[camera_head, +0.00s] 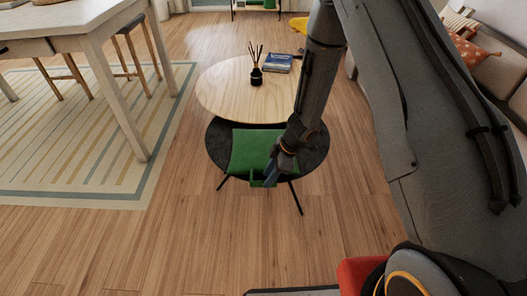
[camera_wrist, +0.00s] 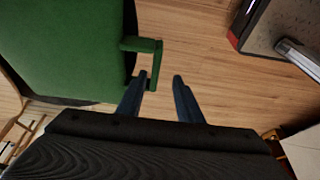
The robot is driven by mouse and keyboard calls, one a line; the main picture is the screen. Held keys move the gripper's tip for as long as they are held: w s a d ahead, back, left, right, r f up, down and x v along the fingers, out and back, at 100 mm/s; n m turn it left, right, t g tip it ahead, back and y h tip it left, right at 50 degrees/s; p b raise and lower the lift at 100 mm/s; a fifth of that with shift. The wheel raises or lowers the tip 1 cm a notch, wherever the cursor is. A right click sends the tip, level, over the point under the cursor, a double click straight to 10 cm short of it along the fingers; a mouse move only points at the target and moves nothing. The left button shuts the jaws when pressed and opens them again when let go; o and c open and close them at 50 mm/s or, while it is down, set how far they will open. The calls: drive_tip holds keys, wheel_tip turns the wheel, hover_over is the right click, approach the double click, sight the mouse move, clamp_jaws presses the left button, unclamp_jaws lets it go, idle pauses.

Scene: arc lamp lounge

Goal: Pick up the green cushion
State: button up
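The green cushion (camera_head: 252,148) lies on the dark round lower table (camera_head: 310,158), with a green handle-like loop on its near edge. In the wrist view the cushion (camera_wrist: 62,45) fills the upper left, and its loop (camera_wrist: 157,62) sticks out to the right. My gripper (camera_wrist: 160,79) is open. The end of the loop appears between the fingertips, closer to the left finger; I cannot tell whether they touch. In the head view my gripper (camera_head: 271,174) is at the cushion's near right edge, and my arm hides part of the table.
A light wooden round table (camera_head: 225,88) behind holds a reed diffuser (camera_head: 257,77) and books (camera_head: 278,64). A white table (camera_head: 100,55) stands on a striped rug (camera_head: 80,165) at left. A sofa (camera_head: 500,65) with cushions is at right. The floor in front is clear.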

sight(264, 181)
drive_tip(key=x, duration=0.5)
drive_tip(key=shift+w+f, duration=0.3)
drive_tip(key=shift+w, duration=0.1)
clamp_jaws()
